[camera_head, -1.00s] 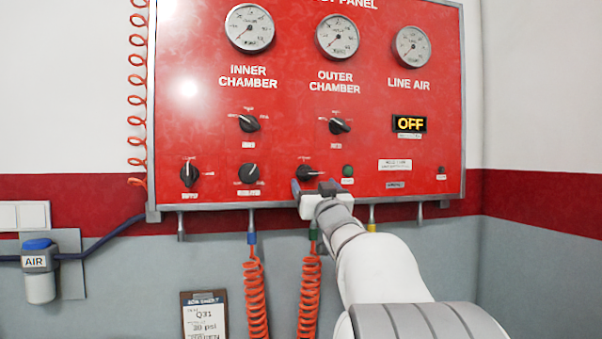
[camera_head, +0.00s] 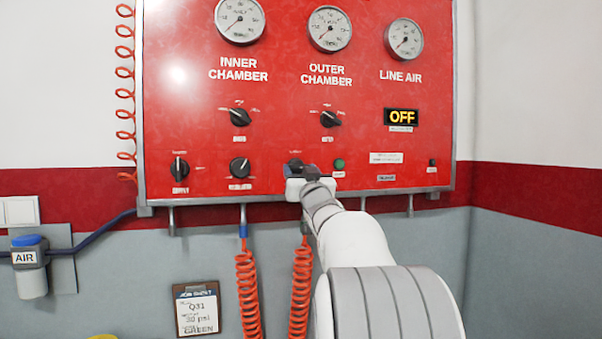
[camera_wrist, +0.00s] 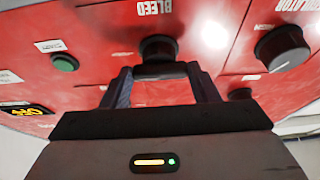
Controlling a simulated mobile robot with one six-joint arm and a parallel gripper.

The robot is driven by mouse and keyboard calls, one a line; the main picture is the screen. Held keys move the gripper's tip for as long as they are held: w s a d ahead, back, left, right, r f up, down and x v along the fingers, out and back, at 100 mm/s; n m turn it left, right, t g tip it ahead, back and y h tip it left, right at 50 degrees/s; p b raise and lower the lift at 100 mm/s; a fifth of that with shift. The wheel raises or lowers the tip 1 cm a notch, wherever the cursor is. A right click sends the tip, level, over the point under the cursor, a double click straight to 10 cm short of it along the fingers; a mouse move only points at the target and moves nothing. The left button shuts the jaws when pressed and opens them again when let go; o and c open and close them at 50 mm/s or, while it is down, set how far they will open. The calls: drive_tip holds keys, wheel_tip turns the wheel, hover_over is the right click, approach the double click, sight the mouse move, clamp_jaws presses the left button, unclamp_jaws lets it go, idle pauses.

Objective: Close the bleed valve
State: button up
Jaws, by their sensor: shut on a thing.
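The bleed valve knob (camera_wrist: 158,48) is a round black knob on the red panel, beside the word BLEED in the wrist view. My gripper (camera_wrist: 158,72) has one finger on each side of this knob and is shut on it. In the head view my gripper (camera_head: 303,168) is up against the lower middle of the panel, left of a green button (camera_head: 339,164). There the fingers mostly hide the bleed knob, so its pointer direction cannot be read.
The regulator knob (camera_head: 240,167) and another black knob (camera_head: 179,169) sit to the left. Two selector knobs (camera_head: 239,117) (camera_head: 330,119) are above. The line air display (camera_head: 401,117) reads OFF. Orange coiled hoses (camera_head: 247,290) hang below the panel near my arm.

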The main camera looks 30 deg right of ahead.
drive_tip(key=c, duration=0.4)
drive_tip(key=shift+d+n+y, duration=0.1)
drive_tip(key=shift+n+y, duration=0.3)
drive_tip(key=shift+n, duration=0.2)
drive_tip(key=n+y, duration=0.2)
drive_tip(key=n, duration=0.2)
drive_tip(key=shift+d, duration=0.1)
drive_tip(key=n+y+p, duration=0.1)
drive_tip(key=n, duration=0.2)
drive_tip(key=n+y+p, duration=0.1)
drive_tip(key=n+y, duration=0.1)
drive_tip(key=n, duration=0.1)
drive_tip(key=shift+s+d+r, duration=0.1)
drive_tip(key=shift+d+r, duration=0.1)
drive_tip(key=n+p, duration=0.1)
drive_tip(key=n, duration=0.1)
drive_tip(key=n+g+y+p, duration=0.1)
drive_tip(key=n, duration=0.1)
drive_tip(key=n+g+y+p, duration=0.1)
drive_tip(key=n, duration=0.1)
drive_tip(key=shift+r+n, duration=0.25)
drive_tip(key=shift+n, duration=0.15)
drive_tip(key=n+g+p, duration=0.1)
drive_tip(key=n, duration=0.1)
drive_tip(key=n+p, duration=0.1)
drive_tip(key=n, duration=0.1)
drive_tip(key=shift+d+g+y+p, duration=0.1)
drive_tip(key=shift+g+y+p, duration=0.2)
drive_tip(key=shift+g, duration=0.1)
drive_tip(key=shift+n, duration=0.3)
